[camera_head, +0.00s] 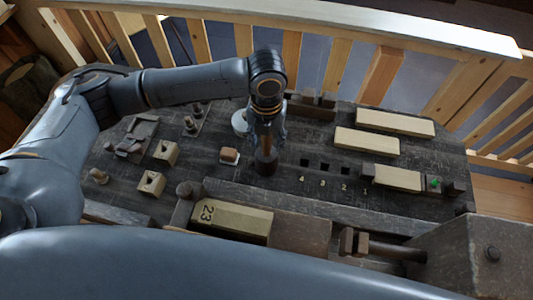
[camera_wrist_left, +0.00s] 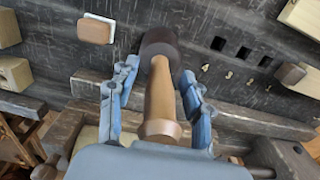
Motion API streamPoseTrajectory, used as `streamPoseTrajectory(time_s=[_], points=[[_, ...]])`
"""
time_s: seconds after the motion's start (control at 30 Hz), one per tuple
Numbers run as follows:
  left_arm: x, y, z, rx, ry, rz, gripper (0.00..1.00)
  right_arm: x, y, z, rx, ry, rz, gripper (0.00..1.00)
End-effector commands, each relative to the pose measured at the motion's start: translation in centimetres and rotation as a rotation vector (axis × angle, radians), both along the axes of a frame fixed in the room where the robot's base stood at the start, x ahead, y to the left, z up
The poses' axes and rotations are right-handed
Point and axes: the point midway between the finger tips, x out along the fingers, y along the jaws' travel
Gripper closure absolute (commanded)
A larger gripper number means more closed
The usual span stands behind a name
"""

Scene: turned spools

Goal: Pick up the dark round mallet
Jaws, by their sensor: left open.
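The mallet has a dark round head (camera_head: 266,168) and a light wooden handle. In the head view its head rests on the dark bench top and its handle rises toward my left gripper (camera_head: 268,132). In the left wrist view the dark head (camera_wrist_left: 158,45) lies just beyond the fingertips, and the wooden handle (camera_wrist_left: 161,100) runs between the fingers. My left gripper (camera_wrist_left: 158,78) is open, with a finger on each side of the mallet and visible gaps beside the handle. My right gripper is not in view.
A small white-edged block (camera_head: 229,157) sits left of the mallet. Numbered square holes (camera_head: 323,167) lie to its right. Pale boards (camera_head: 395,122) lie farther right, and a block marked 23 (camera_head: 232,217) is in front. Drilled wooden cubes (camera_head: 151,184) stand at left.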

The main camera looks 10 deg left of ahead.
Motion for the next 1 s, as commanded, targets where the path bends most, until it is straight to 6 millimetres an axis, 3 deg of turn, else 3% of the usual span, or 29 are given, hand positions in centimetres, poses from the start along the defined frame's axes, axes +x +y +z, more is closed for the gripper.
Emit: streamPoseTrajectory(time_s=[0.1, 0.13, 0.37, 0.77, 1.0], points=[[0.0, 0.0, 0.0, 0.000, 0.000, 0.000, 0.50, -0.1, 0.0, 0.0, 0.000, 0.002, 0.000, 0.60], [0.0, 0.0, 0.0, 0.000, 0.000, 0.000, 0.54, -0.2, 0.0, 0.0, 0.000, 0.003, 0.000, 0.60], [0.0, 0.0, 0.0, 0.000, 0.000, 0.000, 1.00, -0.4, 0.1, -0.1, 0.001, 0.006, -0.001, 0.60], [0.1, 0.0, 0.2, 0.000, -0.001, 0.001, 1.00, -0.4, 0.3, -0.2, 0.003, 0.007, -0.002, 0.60], [0.2, -0.1, 2.4, -0.002, -0.006, 0.000, 1.00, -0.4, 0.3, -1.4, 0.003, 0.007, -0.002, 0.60]])
